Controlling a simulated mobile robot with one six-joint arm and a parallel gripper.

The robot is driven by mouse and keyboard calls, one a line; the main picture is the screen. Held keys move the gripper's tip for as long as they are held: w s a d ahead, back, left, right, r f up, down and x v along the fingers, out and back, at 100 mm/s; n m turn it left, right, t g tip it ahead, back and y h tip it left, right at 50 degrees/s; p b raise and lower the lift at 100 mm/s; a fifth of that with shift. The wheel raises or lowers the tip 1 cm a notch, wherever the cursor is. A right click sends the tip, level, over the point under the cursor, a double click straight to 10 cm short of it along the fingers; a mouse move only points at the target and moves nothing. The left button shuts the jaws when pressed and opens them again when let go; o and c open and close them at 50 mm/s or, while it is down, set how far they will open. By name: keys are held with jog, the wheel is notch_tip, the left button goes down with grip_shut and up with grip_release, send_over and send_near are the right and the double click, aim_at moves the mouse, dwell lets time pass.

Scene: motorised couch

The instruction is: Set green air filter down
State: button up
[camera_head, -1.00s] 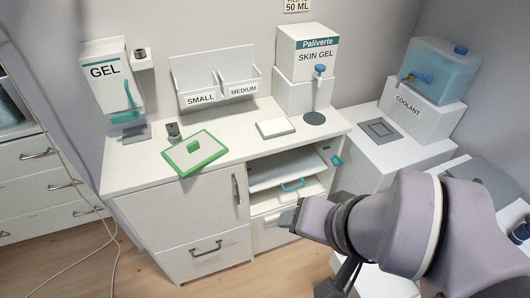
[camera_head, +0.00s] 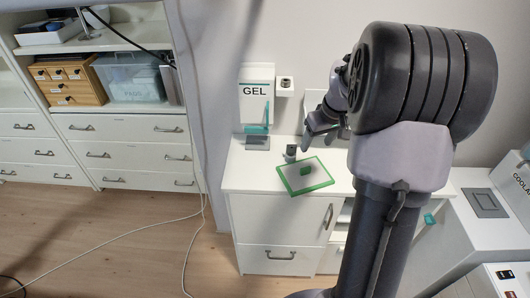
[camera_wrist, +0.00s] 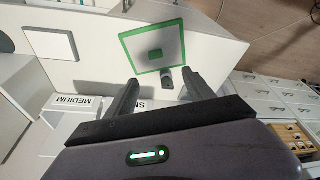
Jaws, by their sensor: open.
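The green air filter (camera_head: 306,177) is a flat panel with a green frame and a green block in its middle. It lies on the white counter top (camera_head: 250,178), its near corner at the front edge. It also shows in the wrist view (camera_wrist: 170,40), ahead of the fingers and apart from them. My gripper (camera_wrist: 160,88) is open and empty in the wrist view, with two dark fingers spread. In the head view my gripper (camera_head: 312,138) is above the counter, behind the filter.
A small dark object (camera_head: 291,152) stands next to the filter. A white pad (camera_wrist: 50,38) lies on the counter. Cables (camera_head: 120,243) lie on the floor at left.

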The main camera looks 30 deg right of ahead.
jog(key=b, duration=0.4)
send_over(306, 169)
jog(key=s, duration=0.2)
jog(key=f, duration=1.1)
jog(key=shift+w+a+f, duration=0.1)
jog(key=shift+a+f, duration=0.15)
jog(key=shift+a, duration=0.1)
jog(key=x, duration=0.2)
jog(key=b+x, duration=0.2)
jog(key=x, duration=0.1)
jog(key=shift+w+d+f, duration=0.1)
jog(key=shift+d+f, duration=0.2)
jog(key=shift+d, duration=0.05)
jog(key=shift+r, duration=0.15)
grip_shut()
